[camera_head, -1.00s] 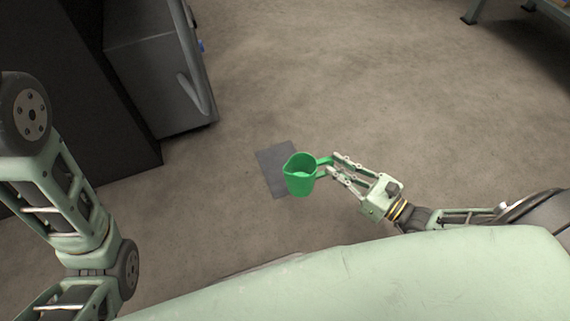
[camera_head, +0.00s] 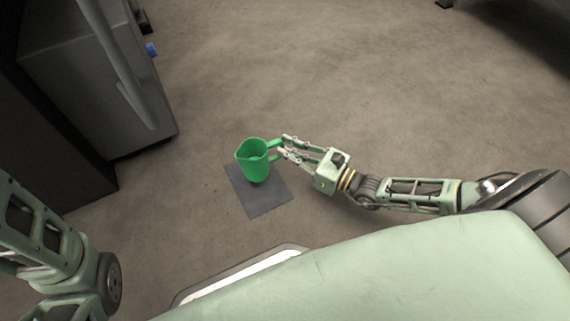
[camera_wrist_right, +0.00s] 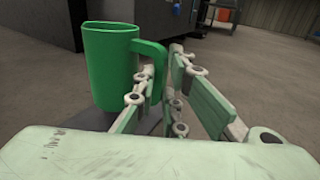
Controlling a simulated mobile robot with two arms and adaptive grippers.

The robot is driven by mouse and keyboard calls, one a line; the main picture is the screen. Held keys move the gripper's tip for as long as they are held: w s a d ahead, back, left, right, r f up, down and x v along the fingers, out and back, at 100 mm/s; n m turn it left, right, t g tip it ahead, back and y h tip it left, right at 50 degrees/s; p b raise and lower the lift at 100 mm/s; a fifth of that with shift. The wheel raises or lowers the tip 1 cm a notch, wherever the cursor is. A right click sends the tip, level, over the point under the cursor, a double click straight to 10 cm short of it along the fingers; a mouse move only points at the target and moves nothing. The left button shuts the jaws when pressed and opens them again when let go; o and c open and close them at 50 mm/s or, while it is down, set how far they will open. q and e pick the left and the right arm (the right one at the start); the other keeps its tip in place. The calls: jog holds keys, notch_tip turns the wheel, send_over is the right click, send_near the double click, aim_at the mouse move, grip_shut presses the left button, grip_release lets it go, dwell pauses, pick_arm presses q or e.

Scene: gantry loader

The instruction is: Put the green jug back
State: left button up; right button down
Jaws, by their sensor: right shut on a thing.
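The green jug (camera_head: 254,163) is upright in the head view, over the far part of a dark grey mat (camera_head: 262,199) on the floor. My right gripper (camera_head: 280,148) is shut on the jug's handle, on the jug's right side. In the right wrist view the jug (camera_wrist_right: 108,68) stands at the left, with its handle at my right gripper's fingers (camera_wrist_right: 160,88). I cannot tell whether the jug's base touches the mat. My left arm shows at the lower left of the head view, but its gripper is not in view.
A dark grey cabinet (camera_head: 90,75) with a long handle stands at the upper left. A small blue thing (camera_head: 151,49) is beside it. The floor (camera_head: 330,80) beyond and right of the mat is clear. An orange thing (camera_wrist_right: 222,15) shows far off in the right wrist view.

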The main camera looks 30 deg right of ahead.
jog(key=f+b, duration=0.2)
jog(key=f, duration=0.1)
jog(key=w+f+b, duration=0.1)
jog(key=shift+a+f+b, duration=0.25)
jog(key=shift+f+b, duration=0.1)
jog(key=shift+b, duration=0.05)
jog(key=shift+r, duration=0.1)
jog(key=c, duration=1.8)
grip_release()
jog(key=shift+s, duration=0.1)
